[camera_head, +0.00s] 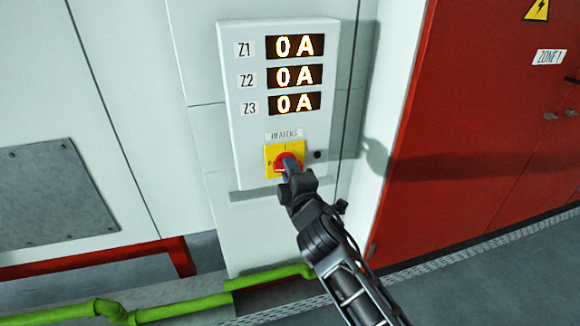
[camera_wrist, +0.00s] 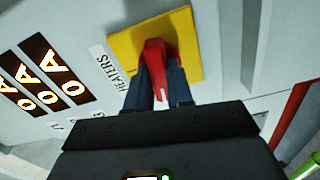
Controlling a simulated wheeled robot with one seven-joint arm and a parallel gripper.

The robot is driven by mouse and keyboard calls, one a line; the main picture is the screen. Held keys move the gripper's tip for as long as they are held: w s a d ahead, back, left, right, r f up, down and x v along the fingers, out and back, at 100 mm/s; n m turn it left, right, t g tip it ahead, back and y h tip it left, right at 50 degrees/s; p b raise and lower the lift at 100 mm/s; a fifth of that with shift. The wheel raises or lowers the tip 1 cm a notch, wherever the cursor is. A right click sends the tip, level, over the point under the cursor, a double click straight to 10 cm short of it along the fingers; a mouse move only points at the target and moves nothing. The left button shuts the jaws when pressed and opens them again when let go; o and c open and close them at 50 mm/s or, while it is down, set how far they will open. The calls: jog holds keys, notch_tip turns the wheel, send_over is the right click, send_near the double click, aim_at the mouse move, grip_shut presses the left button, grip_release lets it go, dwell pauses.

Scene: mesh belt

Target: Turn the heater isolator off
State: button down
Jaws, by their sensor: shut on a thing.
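The heater isolator is a red rotary handle (camera_head: 284,160) on a yellow square plate (camera_head: 270,152), under the label HEATERS (camera_head: 284,135) at the bottom of a white panel box. In the wrist view the red handle (camera_wrist: 155,64) stands out from the yellow plate (camera_wrist: 185,30). My gripper (camera_head: 290,167) is at the handle, and its two dark fingers (camera_wrist: 159,88) are shut on either side of it. The fingers and wrist hide part of the handle and plate in the head view. The displays Z1, Z2 and Z3 (camera_head: 294,75) each read 0 A.
A red cabinet (camera_head: 480,130) marked ZONE 1 stands at the right. A green pipe (camera_head: 170,312) runs low along the floor below the panel box. A small dark round fitting (camera_head: 318,155) sits right of the yellow plate. The white wall (camera_head: 120,60) at the left is flat.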

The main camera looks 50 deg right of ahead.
jog(key=shift+n, duration=0.7)
jog(key=shift+f+n+p, duration=0.1)
jog(key=shift+n+p, duration=0.2)
jog(key=c, duration=1)
grip_release()
jog(key=b+v, duration=0.2)
jog(key=v, duration=0.5)
jog(key=shift+s+a, duration=0.25)
jog(key=shift+s, duration=0.1)
